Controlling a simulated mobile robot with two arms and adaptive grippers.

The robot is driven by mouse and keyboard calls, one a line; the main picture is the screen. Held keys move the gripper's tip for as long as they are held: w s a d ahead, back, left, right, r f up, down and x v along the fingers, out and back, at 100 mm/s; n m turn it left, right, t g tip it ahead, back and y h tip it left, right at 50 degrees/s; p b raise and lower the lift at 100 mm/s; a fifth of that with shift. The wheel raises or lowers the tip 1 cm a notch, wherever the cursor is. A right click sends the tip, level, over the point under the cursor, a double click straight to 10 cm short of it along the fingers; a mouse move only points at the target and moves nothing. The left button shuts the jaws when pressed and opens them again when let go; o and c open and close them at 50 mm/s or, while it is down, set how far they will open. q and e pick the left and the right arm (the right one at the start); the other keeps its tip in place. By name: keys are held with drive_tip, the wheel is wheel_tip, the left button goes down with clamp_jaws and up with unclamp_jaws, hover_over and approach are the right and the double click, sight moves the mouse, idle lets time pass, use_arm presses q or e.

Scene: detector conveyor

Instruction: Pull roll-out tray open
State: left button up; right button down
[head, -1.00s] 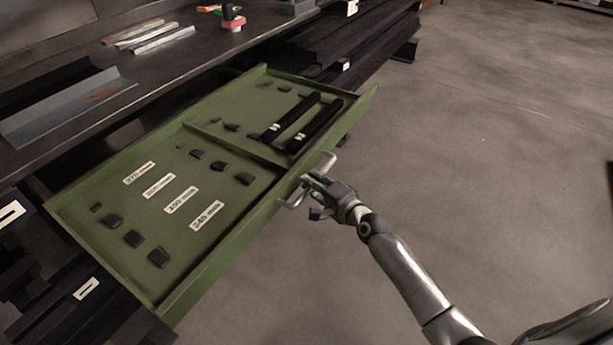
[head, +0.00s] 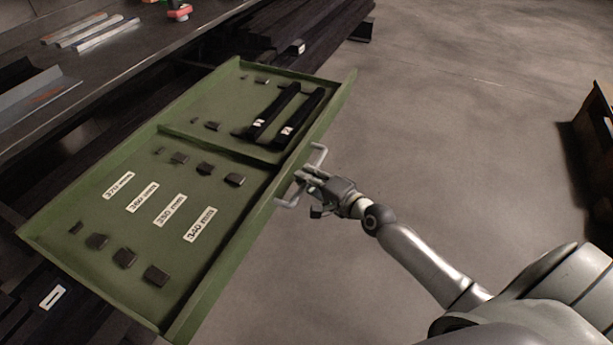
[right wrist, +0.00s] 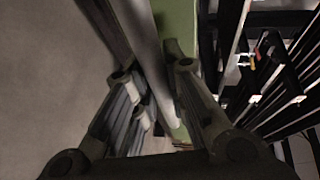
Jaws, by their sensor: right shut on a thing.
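The green roll-out tray (head: 120,246) extends out from under the dark workbench in the head view. It has a divider and black blocks, with two black bars (head: 297,117) in its far section. A grey bar handle (head: 319,153) is on its right side. My right gripper (head: 303,185) is shut on the handle's middle. In the right wrist view the handle (right wrist: 148,60) runs between the fingers (right wrist: 165,105), beside the green tray front (right wrist: 178,30). My left gripper is not in view.
The workbench (head: 110,75) with metal strips and a red-based item (head: 180,12) is at the upper left. Dark stock bars (head: 290,30) lie behind the tray. A brown wooden object (head: 597,125) stands at the right edge. The floor between is clear.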

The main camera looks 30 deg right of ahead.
drive_tip(key=c, duration=1.5)
unclamp_jaws()
drive_tip(key=shift+o, duration=0.2)
drive_tip(key=v, duration=1.2)
drive_tip(key=shift+f, duration=0.15)
